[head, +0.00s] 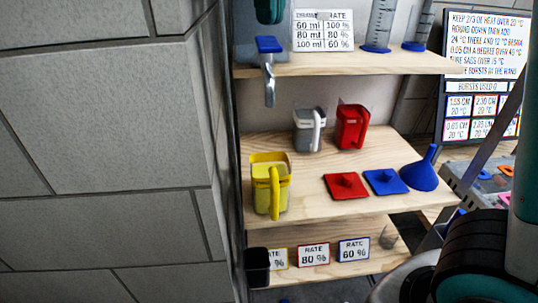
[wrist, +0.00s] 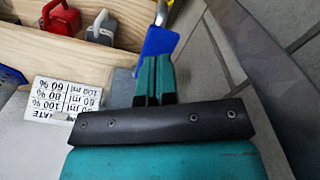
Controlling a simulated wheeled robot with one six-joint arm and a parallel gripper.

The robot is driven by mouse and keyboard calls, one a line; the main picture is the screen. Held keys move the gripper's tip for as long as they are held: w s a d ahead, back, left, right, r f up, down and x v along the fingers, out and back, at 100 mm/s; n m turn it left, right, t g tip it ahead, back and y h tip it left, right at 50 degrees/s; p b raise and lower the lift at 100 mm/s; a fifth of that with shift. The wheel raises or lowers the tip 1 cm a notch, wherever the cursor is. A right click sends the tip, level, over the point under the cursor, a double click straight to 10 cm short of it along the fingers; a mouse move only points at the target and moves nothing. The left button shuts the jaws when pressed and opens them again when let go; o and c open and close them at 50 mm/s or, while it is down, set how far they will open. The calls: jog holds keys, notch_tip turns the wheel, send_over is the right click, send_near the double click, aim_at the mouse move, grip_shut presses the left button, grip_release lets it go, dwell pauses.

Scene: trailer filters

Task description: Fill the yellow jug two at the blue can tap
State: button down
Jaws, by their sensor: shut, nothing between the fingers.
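The yellow jug (head: 262,170) stands upright on the middle shelf at its left end, its handle toward me. The tap's metal spout (head: 269,85) hangs above it from the upper shelf's left end. The tap's blue lever (head: 268,44) is at the top of the spout and shows large in the wrist view (wrist: 158,42). My gripper (head: 270,18) is just above the lever in the head view. In the wrist view my teal fingers (wrist: 154,62) are together and empty, close against the lever; contact is unclear.
A grey jug (head: 308,130) and a red jug (head: 351,127) stand further back on the middle shelf. Red (head: 346,186) and blue (head: 386,182) flat pieces and a blue funnel (head: 421,172) lie to the right. A block wall (head: 110,120) is close on the left.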

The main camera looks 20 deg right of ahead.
jog(key=shift+r+p, duration=2.35)
jog(key=shift+r, duration=0.1)
jog(key=shift+f, duration=0.1)
